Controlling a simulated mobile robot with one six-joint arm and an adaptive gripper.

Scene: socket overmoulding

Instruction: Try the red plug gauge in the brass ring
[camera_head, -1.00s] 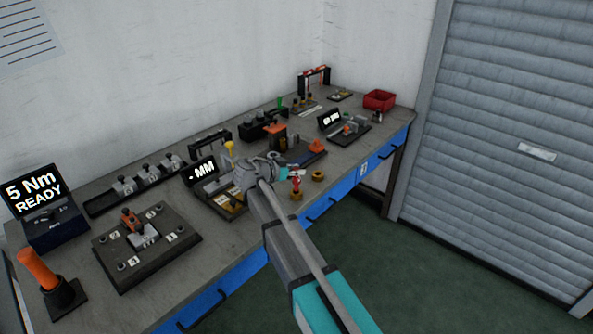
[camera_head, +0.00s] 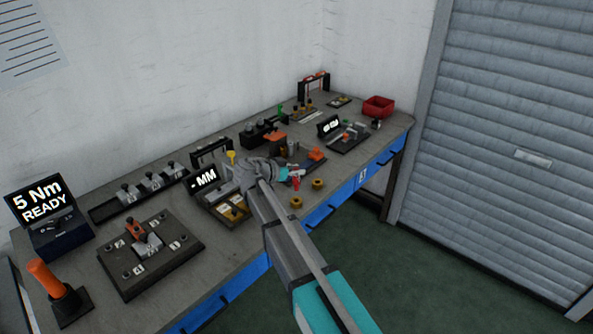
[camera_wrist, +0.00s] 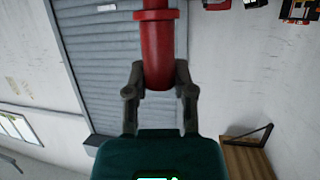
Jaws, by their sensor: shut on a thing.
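The red plug gauge (camera_wrist: 158,45) is upright in the wrist view, with a collar near its top edge. My gripper (camera_wrist: 160,85) is shut on it, one finger on each side. In the head view, my gripper (camera_head: 288,173) is above the front part of the bench, and the red plug gauge (camera_head: 296,184) hangs below it. One brass ring (camera_head: 296,202) stands near the bench's front edge, just below the plug in the picture, with a small gap showing. A second brass ring (camera_head: 317,184) stands to the right. Whether the plug is directly over either ring is unclear.
A gauge stand with an MM display (camera_head: 205,179) is left of my gripper. A dark fixture plate (camera_head: 150,255) and a torque display (camera_head: 45,205) are further left. A red bin (camera_head: 378,106) stands at the far right. A rolling shutter is beyond the bench.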

